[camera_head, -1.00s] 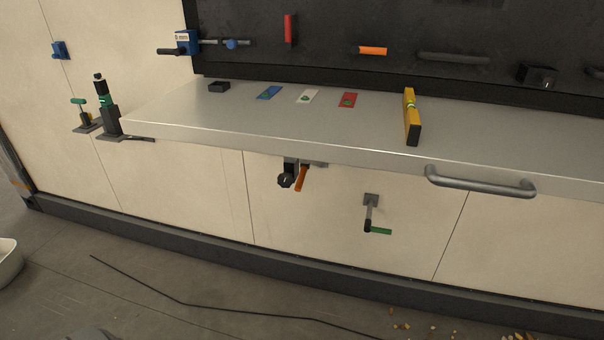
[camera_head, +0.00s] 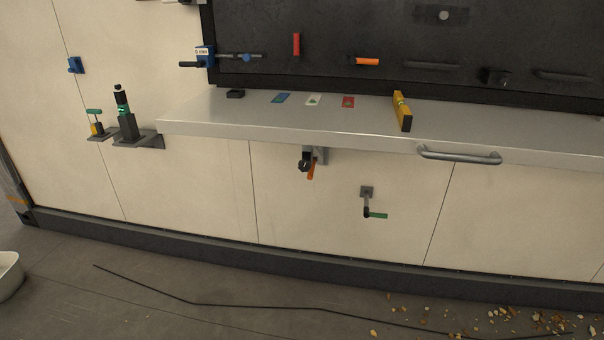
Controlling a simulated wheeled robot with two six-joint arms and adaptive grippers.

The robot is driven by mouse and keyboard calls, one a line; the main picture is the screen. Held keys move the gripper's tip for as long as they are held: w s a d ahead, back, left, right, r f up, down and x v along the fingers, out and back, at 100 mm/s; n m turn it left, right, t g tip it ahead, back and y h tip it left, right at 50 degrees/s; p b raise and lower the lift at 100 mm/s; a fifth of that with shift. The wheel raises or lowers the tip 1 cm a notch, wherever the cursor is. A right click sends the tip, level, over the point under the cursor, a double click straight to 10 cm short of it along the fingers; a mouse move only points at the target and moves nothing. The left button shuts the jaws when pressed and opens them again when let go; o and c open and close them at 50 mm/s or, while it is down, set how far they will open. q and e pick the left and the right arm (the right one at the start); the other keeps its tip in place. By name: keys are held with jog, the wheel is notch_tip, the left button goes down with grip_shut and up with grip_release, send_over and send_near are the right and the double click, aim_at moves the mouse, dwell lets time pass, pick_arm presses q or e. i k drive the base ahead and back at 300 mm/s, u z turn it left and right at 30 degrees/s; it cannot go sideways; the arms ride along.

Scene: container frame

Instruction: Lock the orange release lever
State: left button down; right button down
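An orange lever (camera_head: 311,169) hangs below the counter's front edge, near the picture's middle. It points down, slightly tilted, beside a black knob (camera_head: 303,165) on a grey bracket (camera_head: 321,155). A second orange handle (camera_head: 367,61) lies roughly level on the dark back panel above the counter. The picture does not show which of the two is the release lever, nor whether either is locked. Neither of my grippers is in view.
The grey counter (camera_head: 240,117) juts from the wall, with a yellow level (camera_head: 402,111) on it and a metal bar handle (camera_head: 459,155) at its front. A green-handled crank (camera_head: 375,214) sits lower. A black cable (camera_head: 240,305) and scattered debris (camera_head: 520,318) lie on the floor.

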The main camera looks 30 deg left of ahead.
aim_at(311, 174)
jog(key=u, duration=0.2)
jog(key=i, duration=1.1)
jog(key=z, duration=0.2)
